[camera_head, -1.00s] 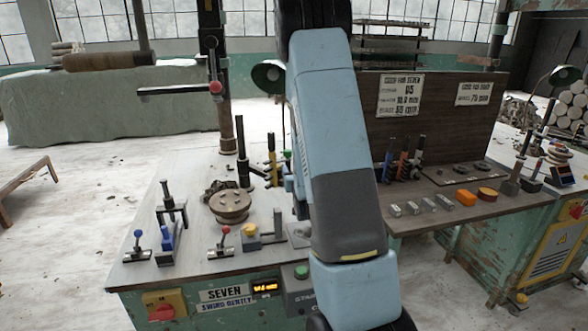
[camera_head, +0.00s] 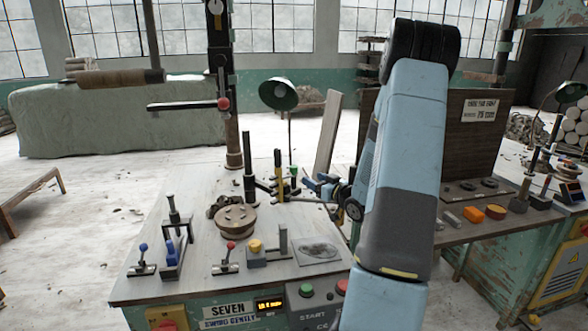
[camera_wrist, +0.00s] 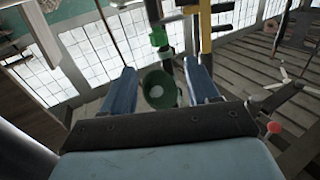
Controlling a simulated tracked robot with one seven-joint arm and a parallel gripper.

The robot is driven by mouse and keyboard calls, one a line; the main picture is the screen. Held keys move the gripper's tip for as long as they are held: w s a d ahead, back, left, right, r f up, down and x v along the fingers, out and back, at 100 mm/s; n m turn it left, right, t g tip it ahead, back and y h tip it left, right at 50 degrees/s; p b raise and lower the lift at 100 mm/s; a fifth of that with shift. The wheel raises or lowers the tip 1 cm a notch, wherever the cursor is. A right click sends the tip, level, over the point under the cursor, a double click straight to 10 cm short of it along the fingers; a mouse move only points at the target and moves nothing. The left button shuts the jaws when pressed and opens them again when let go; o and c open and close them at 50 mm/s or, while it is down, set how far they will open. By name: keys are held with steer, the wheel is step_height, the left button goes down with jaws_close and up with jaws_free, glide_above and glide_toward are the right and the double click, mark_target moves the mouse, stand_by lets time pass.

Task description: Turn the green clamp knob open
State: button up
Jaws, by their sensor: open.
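The green clamp knob (camera_head: 293,170) is a small green piece on a dark post at the back of the left bench. In the wrist view a green knob (camera_wrist: 158,37) shows on a dark rod, beyond and between my fingertips. My gripper (camera_head: 318,184) has blue fingers, and they point left toward the posts from the right side. In the wrist view my gripper (camera_wrist: 160,66) is open, with no object held. The knob looks apart from both fingers. My arm hides part of the bench's right side.
A yellow post (camera_head: 278,166) stands close beside the knob, and a tall black post (camera_head: 249,165) stands left of it. A green lamp (camera_head: 278,94) stands behind. A round wooden disc (camera_head: 236,219) and several levers occupy the front of the bench.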

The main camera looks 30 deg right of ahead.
mark_target(297, 168)
steer(key=shift+n+y, duration=0.4)
steer(key=shift+y, duration=0.1)
steer(key=x, duration=0.8)
steer(key=d+x, duration=0.1)
steer(key=x, duration=0.4)
steer(key=shift+w+r, duration=0.1)
steer(key=shift+c, duration=0.2)
steer(key=c, duration=0.9)
